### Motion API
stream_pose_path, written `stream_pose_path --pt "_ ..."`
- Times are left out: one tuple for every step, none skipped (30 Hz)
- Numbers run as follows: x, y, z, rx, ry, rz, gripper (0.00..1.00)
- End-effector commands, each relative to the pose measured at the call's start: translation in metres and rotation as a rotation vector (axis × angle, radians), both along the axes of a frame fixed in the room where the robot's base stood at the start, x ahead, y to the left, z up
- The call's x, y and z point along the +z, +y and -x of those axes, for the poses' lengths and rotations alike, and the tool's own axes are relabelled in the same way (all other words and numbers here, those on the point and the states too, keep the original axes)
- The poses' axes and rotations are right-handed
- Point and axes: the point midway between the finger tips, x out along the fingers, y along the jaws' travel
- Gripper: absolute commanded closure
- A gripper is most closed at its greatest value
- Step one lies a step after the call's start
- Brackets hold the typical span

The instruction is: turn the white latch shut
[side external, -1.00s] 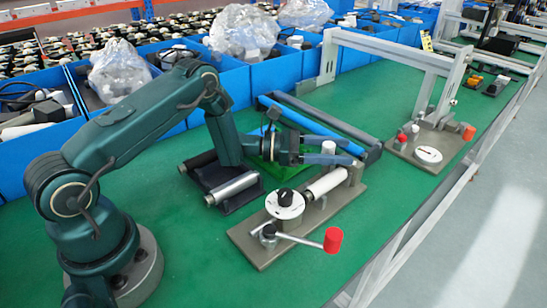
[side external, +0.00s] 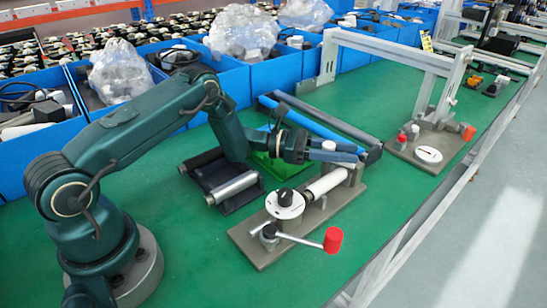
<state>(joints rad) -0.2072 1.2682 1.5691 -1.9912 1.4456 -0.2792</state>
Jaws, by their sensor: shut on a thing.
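A fixture with a grey-brown base plate (side external: 252,250) lies on the green bench. It carries a white roller (side external: 326,183), a white dial with a black knob (side external: 285,204), and a crank with a red handle (side external: 333,240). My gripper (side external: 350,153) is above the far end of the roller, its fingers pointing right. It is shut on a small white piece (side external: 328,145), which seems to be the white latch. The fingers hide most of it, so I cannot tell its angle.
A black stand with silver and black rollers (side external: 232,187) lies left of the fixture. Blue and dark bars (side external: 320,122) lie behind my gripper. A second fixture with a grey frame (side external: 430,150) stands at right. Blue bins line the back. The front right bench is clear.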

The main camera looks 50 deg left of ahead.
Motion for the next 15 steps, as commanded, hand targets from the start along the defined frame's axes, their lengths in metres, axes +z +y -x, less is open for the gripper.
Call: stream_pose_path --pt "0.0013 0.0004 -0.0005 -0.03 -0.008 0.0 1.0" --pt "0.0012 -0.0001 0.0001 -0.048 -0.007 0.001 1.0" --pt "0.0016 -0.0005 0.0005 -0.068 -0.009 0.001 1.0" --pt "0.0017 -0.0008 0.0009 -0.082 -0.008 0.002 1.0" --pt "0.0016 -0.0012 0.0015 -0.096 -0.007 0.001 1.0" --pt "0.0014 -0.0016 0.0019 -0.11 -0.007 0.0 1.0" --pt "0.0014 -0.0019 0.0023 -0.119 -0.006 -0.001 1.0" --pt "0.0014 -0.002 0.0026 -0.126 -0.006 -0.001 1.0" --pt "0.0014 -0.0021 0.003 -0.134 -0.006 -0.003 1.0" --pt "0.0013 -0.0022 0.0033 -0.138 -0.004 -0.003 1.0" --pt "0.0012 -0.0023 0.0035 -0.14 -0.004 -0.002 1.0" --pt "0.0012 -0.0023 0.0036 -0.142 -0.004 -0.002 1.0" --pt "0.0012 -0.0023 0.0038 -0.142 -0.003 -0.002 1.0" --pt "0.0012 -0.0023 0.0038 -0.142 -0.003 -0.002 1.0" --pt "0.0012 -0.0023 0.0038 -0.142 -0.003 -0.002 1.0"
